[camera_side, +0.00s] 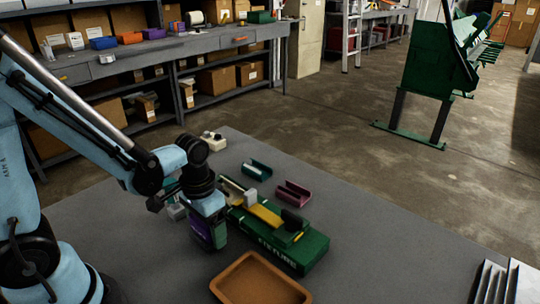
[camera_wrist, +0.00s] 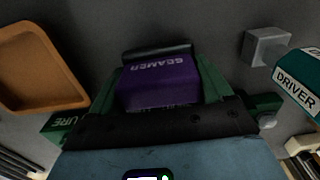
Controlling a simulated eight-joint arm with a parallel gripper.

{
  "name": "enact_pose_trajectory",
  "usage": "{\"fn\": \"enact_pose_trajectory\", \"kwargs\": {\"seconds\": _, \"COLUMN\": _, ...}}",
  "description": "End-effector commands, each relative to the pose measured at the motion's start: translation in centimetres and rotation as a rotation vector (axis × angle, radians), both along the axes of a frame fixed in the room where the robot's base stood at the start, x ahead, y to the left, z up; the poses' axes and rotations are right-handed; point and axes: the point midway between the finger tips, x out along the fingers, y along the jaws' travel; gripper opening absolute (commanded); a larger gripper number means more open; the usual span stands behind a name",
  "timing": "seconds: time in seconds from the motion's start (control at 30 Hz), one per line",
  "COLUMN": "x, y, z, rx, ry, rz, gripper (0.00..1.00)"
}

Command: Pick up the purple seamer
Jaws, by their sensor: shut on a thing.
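The purple seamer (camera_wrist: 158,84), a block with white lettering reading SEAMER and a dark bar at its far end, sits between the two green fingers of my gripper (camera_wrist: 160,72) in the wrist view. The fingers are shut on its sides. In the side view, a purple part of the seamer (camera_side: 220,236) shows at the lower end of my gripper (camera_side: 208,228), just left of a green fixture. Most of the seamer is hidden there by my gripper. I cannot tell whether it touches the grey table.
The long green fixture (camera_side: 311,253) lies close right of my gripper. An orange-brown tray (camera_side: 226,281) stands in front. A teal driver (camera_wrist: 299,80) with a grey head is close by. Teal (camera_side: 257,170) and maroon (camera_side: 293,193) channels lie behind. Metal sheets (camera_side: 492,282) stand at right.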

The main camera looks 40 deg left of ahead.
Motion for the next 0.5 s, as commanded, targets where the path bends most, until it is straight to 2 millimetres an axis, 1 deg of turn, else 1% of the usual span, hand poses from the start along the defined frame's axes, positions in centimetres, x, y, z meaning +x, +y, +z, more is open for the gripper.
{"fn": "enact_pose_trajectory", "kwargs": {"seconds": 0.17, "x": -0.1, "y": 0.0, "z": 1.4, "rx": 0.001, "ry": 0.000, "rz": 0.000, "gripper": 0.42}}
{"fn": "enact_pose_trajectory", "kwargs": {"seconds": 0.33, "x": -0.2, "y": -0.1, "z": 3.9, "rx": 0.002, "ry": 0.001, "rz": 0.000, "gripper": 0.42}}
{"fn": "enact_pose_trajectory", "kwargs": {"seconds": 0.4, "x": -1.0, "y": -1.5, "z": 4.5, "rx": 0.001, "ry": 0.001, "rz": -0.008, "gripper": 0.42}}
{"fn": "enact_pose_trajectory", "kwargs": {"seconds": 0.5, "x": -2.0, "y": -3.1, "z": 5.7, "rx": 0.002, "ry": 0.001, "rz": -0.009, "gripper": 0.42}}
